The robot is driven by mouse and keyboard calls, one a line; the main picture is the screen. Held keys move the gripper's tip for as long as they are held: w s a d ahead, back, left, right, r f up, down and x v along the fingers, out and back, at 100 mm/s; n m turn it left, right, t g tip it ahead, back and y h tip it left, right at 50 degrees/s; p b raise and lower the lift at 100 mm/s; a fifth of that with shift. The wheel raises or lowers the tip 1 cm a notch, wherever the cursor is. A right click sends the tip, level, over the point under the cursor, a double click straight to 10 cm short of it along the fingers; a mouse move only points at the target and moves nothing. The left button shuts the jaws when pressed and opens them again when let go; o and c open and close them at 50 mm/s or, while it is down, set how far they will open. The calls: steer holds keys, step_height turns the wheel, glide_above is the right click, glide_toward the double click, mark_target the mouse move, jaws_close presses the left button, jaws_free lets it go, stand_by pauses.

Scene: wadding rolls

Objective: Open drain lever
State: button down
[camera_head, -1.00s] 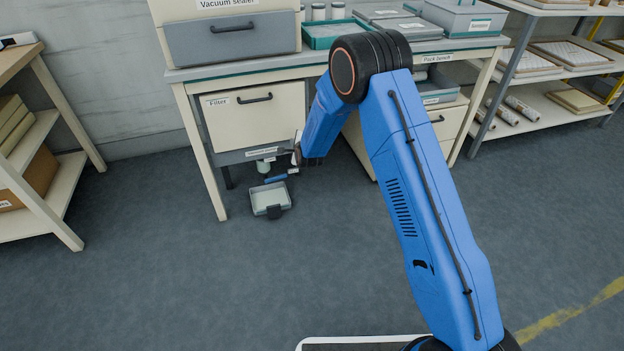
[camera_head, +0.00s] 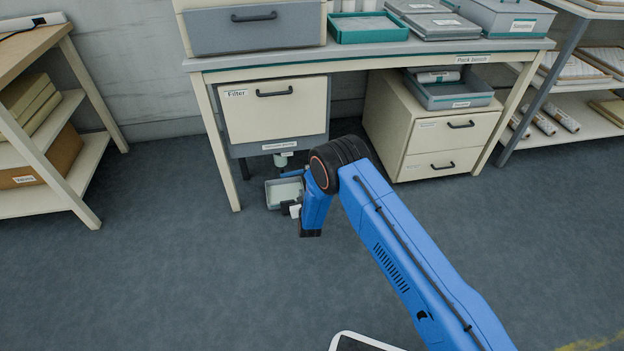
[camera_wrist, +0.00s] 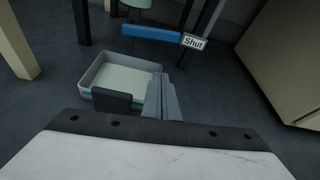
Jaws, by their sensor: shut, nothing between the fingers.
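The drain lever (camera_wrist: 150,34) is a blue bar under the filter cabinet, level in the wrist view, with a small "Shut" label (camera_wrist: 194,41) by its right end. In the head view only a bit of blue shows beside my arm, which hides the rest. A drain outlet (camera_head: 281,160) hangs under the cabinet.
The filter cabinet (camera_head: 275,108) hangs under the pack bench (camera_head: 370,60). A bench leg (camera_head: 218,150) stands left of the tray, and a drawer unit (camera_head: 430,135) stands to the right. Shelves stand at both sides. The floor (camera_head: 180,270) in front is clear.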

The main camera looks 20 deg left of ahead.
steer(key=w+a, duration=0.5)
steer(key=w, duration=0.3)
steer(key=shift+r, duration=0.25)
stand_by(0.4)
stand_by(0.5)
